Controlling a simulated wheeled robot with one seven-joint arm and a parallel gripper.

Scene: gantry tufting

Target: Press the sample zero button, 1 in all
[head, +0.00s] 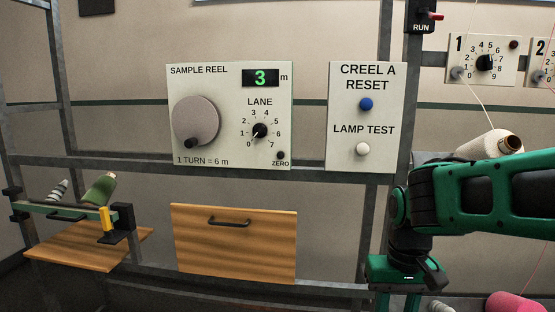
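The sample reel panel (230,88) is a pale plate left of centre. Its zero button (280,155) is a small dark round button at the lower right corner, above the word ZERO. The green display (261,78) reads 3 m. The lane knob (260,131) is black, its white pointer toward the lower left. The crank wheel (196,121) is grey with a dark handle at its lower left. My gripper (420,284) hangs low at the right, apart from the panel; its fingers are dark and their opening is unclear.
The creel A panel beside it has a blue reset button (366,104) and white lamp test button (363,149). A wooden drawer front (234,258) is below. Metal rails (330,172) cross the frame. Space before the panel looks clear.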

